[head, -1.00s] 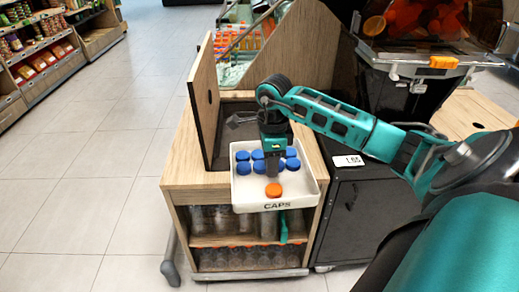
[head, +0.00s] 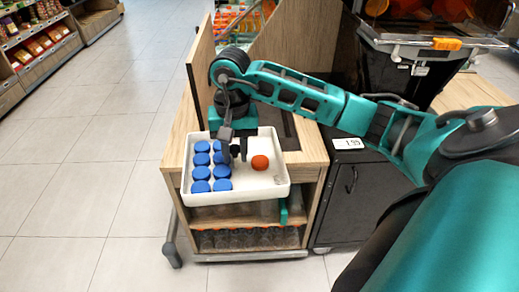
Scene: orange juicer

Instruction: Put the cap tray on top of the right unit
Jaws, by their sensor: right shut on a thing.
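The cap tray (head: 262,187) is a white open tray at the wooden unit's top front, overhanging its front edge. I cannot tell whether it touches the top. Several blue caps (head: 201,172) sit in its left part and an orange cap (head: 260,162) in its right part. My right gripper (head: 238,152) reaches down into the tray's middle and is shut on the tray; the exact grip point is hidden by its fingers. The right unit (head: 360,195) is a dark cabinet with a door and a price label (head: 349,143), just right of the wooden unit. My left gripper is out of view.
The wooden unit (head: 309,190) has shelves of bottles (head: 245,238) under the tray. An upright wooden panel (head: 200,70) stands at its left. The juicer (head: 440,45) stands behind the right unit. Open tiled floor (head: 110,170) lies to the left.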

